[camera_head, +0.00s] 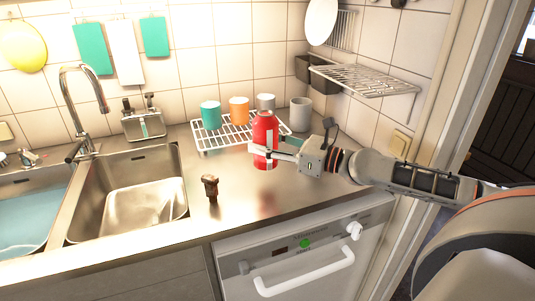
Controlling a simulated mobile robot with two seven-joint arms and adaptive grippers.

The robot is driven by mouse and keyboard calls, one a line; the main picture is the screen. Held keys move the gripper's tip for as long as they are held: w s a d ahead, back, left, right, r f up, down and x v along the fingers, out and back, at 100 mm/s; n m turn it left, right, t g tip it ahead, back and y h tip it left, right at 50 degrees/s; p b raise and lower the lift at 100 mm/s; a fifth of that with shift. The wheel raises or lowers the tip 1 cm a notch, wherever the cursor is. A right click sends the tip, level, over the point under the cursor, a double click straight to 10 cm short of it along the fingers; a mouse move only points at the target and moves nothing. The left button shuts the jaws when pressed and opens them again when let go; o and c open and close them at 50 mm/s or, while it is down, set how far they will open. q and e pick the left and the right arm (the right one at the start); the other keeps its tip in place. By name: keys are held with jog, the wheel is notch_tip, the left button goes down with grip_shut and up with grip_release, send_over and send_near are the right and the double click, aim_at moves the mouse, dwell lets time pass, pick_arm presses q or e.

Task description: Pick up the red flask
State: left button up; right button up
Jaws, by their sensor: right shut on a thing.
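The red flask (264,130) stands upright at the right part of the steel counter, in front of the wire rack with cups. My right gripper (263,150) reaches in from the right and is shut on the flask's lower half, with its fingers around the body. The fingers partly cover the flask. Whether its base touches the counter is hard to tell. My left gripper is not in view.
A wire rack (206,146) holds teal, orange and grey cups behind the flask. A small dark object (210,186) stands near the counter's front. The sink (130,195) with its tap (84,110) is at left. A wall shelf (365,80) hangs at right.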

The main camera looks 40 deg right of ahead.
notch_tip(320, 180, up, 11)
jog(key=shift+f+p, duration=0.2)
jog(key=shift+p, duration=1)
notch_tip(320, 180, up, 2)
jog(key=shift+r+p, duration=0.1)
jog(key=shift+p, duration=0.4)
jog(key=shift+r+p, duration=0.3)
jog(key=shift+r, duration=0.35)
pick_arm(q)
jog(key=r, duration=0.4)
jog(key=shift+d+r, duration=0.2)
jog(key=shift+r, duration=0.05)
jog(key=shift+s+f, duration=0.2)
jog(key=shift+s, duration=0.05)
